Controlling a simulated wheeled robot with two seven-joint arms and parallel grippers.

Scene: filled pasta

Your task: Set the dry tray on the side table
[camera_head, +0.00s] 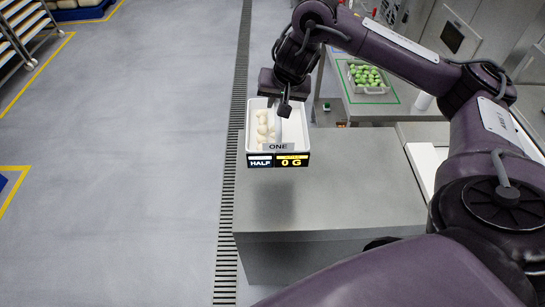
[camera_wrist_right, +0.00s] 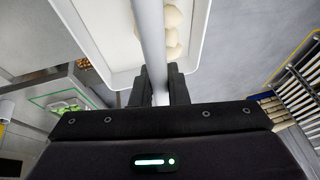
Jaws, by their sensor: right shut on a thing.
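A white tray (camera_head: 255,108) with a bar handle holds several pale round pieces. Its front carries a "ONE" label and dark panels reading "HALF" and "0 G". My right gripper (camera_head: 285,106) is shut on the handle and holds the tray up, roughly level. In the right wrist view the fingers (camera_wrist_right: 158,80) clasp the grey bar, with the tray's white rim (camera_wrist_right: 200,30) beyond. A grey table (camera_head: 330,190) stands below and to the right; the tray appears above its far left corner. My left gripper is not in view.
A counter with a tray of green pieces (camera_head: 367,78) inside a green outline stands at the back right. A slatted floor drain (camera_head: 232,200) runs along the table's left side. The table top is bare. A rack (camera_head: 22,35) stands far left.

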